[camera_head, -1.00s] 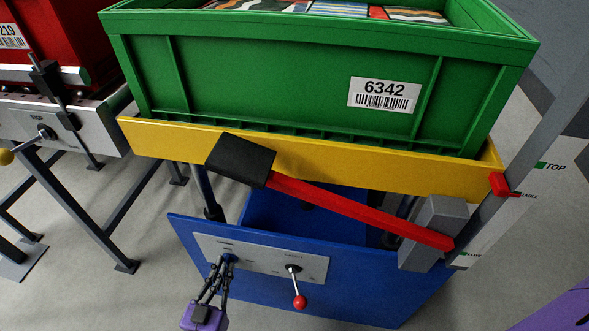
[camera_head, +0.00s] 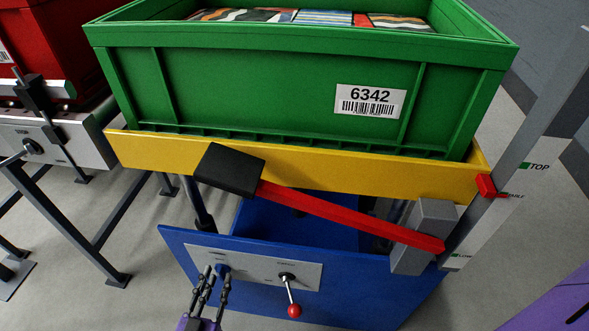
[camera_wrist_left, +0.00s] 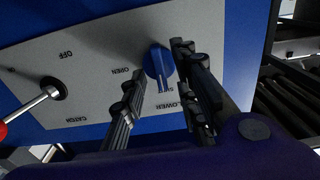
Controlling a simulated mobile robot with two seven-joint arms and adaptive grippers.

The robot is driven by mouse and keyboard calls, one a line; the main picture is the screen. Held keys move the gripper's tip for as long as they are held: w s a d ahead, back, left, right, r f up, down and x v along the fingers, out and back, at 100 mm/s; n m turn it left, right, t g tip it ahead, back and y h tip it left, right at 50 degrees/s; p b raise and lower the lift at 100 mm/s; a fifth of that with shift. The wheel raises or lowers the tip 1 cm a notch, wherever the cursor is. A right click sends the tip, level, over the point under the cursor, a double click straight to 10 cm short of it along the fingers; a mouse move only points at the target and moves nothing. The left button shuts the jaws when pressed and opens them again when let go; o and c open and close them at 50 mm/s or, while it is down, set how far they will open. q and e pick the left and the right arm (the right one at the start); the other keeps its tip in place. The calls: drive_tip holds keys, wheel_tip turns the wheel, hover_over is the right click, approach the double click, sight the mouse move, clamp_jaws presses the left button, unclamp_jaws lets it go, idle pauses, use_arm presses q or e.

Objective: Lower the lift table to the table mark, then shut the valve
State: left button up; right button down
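The lift table's yellow platform (camera_head: 290,165) stands above its blue base (camera_head: 370,285) and carries a green crate (camera_head: 230,90). Its red pointer (camera_head: 487,186) is level with or very near the TABLE mark (camera_head: 513,195), below TOP. The blue valve knob (camera_head: 222,270) is on the grey panel; in the left wrist view the knob (camera_wrist_left: 158,62) has its ridge toward partly hidden letters, apparently "SH". My left gripper (camera_head: 211,285) is open, fingers apart. In the wrist view the gripper (camera_wrist_left: 160,62) has a finger on each side of the knob; contact is not visible. My right gripper is out of view.
A red-balled lever (camera_head: 292,300) sits beside the knob on the panel. A red bar with a black grip (camera_head: 230,170) crosses the front. A red crate (camera_head: 50,50) on another stand is at left.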

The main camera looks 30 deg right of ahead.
use_arm(q)
drive_tip(key=v, duration=1.2)
drive_tip(key=shift+w, duration=0.1)
